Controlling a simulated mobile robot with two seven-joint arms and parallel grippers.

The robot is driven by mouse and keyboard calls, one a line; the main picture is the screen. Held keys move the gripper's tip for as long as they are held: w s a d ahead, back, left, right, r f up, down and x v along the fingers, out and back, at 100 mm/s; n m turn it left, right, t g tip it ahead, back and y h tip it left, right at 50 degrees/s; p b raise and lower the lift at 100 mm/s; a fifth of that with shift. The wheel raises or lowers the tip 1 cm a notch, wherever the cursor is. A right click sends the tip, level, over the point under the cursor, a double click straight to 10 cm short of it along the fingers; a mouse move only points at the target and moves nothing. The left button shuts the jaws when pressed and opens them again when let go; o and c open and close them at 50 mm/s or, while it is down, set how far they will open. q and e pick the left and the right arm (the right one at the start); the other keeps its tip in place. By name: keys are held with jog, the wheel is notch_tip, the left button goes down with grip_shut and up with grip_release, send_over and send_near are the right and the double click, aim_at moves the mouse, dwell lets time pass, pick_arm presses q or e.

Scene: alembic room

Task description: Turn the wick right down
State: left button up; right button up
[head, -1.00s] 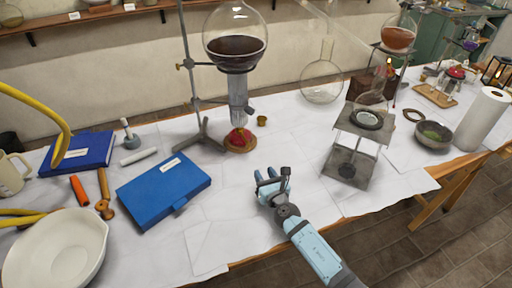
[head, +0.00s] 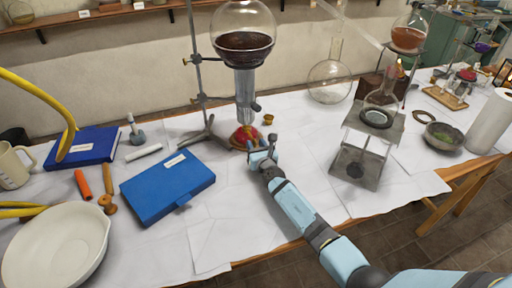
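A small burner with a red body (head: 243,134) and a brass-coloured base stands on the white-covered table, under a tall glass column and a round flask of dark liquid (head: 243,42). My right gripper (head: 262,142) is at the front right of the burner, its fingers apart and close to the base. The gripper covers part of the burner, and I cannot tell whether it touches. The wick and its knob are too small or hidden to make out. My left gripper is not in view.
A metal stand (head: 200,90) rises just left and behind the burner. A small brass cup (head: 268,119) is close on its right. A blue box (head: 168,187) lies to the left, and a grey stand with a flask (head: 357,166) to the right. Table in front is clear.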

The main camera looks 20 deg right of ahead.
grip_shut()
